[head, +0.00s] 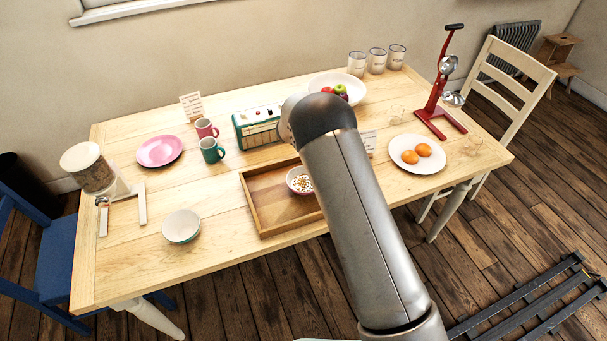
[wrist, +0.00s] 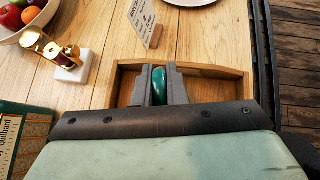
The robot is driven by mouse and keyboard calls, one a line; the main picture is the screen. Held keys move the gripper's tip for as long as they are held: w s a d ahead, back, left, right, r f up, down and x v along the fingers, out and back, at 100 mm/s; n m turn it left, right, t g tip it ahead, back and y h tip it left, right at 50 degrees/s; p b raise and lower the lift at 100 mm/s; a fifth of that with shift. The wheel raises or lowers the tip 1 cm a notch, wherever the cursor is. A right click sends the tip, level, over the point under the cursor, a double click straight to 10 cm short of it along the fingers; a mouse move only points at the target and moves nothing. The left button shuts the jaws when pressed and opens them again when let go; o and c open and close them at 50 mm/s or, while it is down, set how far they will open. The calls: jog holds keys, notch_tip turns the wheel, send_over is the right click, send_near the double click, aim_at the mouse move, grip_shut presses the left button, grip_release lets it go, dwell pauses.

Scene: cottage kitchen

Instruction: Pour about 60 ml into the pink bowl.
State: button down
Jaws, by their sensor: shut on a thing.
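A small bowl (head: 299,184) with a pinkish outside stands in the wooden tray (head: 252,199) in the head view. Brown bits on something white show inside it. My arm passes close by on its right. My gripper (wrist: 160,88) is hidden behind my arm in the head view. In the wrist view its two grey fingers are shut on a glossy dark green thing (wrist: 159,84), of which only a rounded strip shows. I cannot tell what the held thing is or holds. Part of the tray (wrist: 222,72) lies beyond the fingers; the pink bowl is not visible there.
A white bowl with a green outside (head: 182,227) and a dispenser (head: 88,170) stand at the left. A pink plate (head: 160,151), two mugs (head: 211,150) and a green radio (head: 256,128) stand behind the tray. A brass thing (wrist: 62,54) stands left of my fingers.

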jog(key=shift+w+d+r+g+y+p, duration=0.25)
jog(key=shift+d+r+g+y+p, duration=0.25)
jog(key=shift+p, duration=0.6)
jog(key=shift+w+d+f+g+y+p, duration=0.15)
jog(key=shift+w+d+g+y+p, duration=0.2)
jog(key=shift+y+p, duration=0.45)
jog(key=shift+d+f, duration=0.15)
jog(key=shift+f, duration=0.8)
